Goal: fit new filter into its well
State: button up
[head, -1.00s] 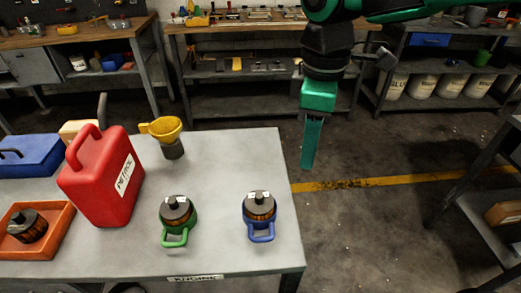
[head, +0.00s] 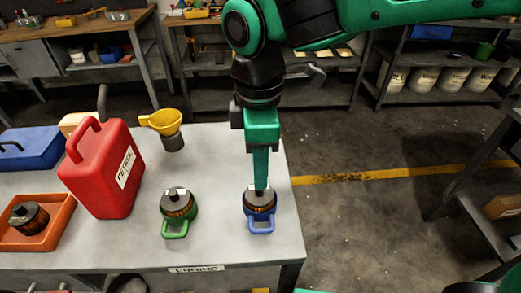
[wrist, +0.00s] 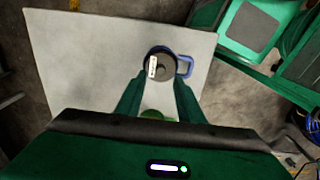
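A dark round filter with orange-brown pleated sides and a white tag sits in a blue ring with a handle (head: 261,226) at the table's right front. A similar filter (head: 177,204) sits in a green ring with a handle (head: 174,228) to its left. A third filter (head: 29,218) lies in the orange tray. My gripper (head: 261,187) points down at the filter in the blue ring. In the wrist view, my open fingers (wrist: 157,84) reach toward that filter's top (wrist: 163,68), with nothing between them. I cannot tell which filter is new, nor identify the well.
Clear tabletop lies behind the two rings. Open floor (head: 360,225) is to the right.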

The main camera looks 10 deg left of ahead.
jog(key=shift+f, duration=2.6)
grip_shut()
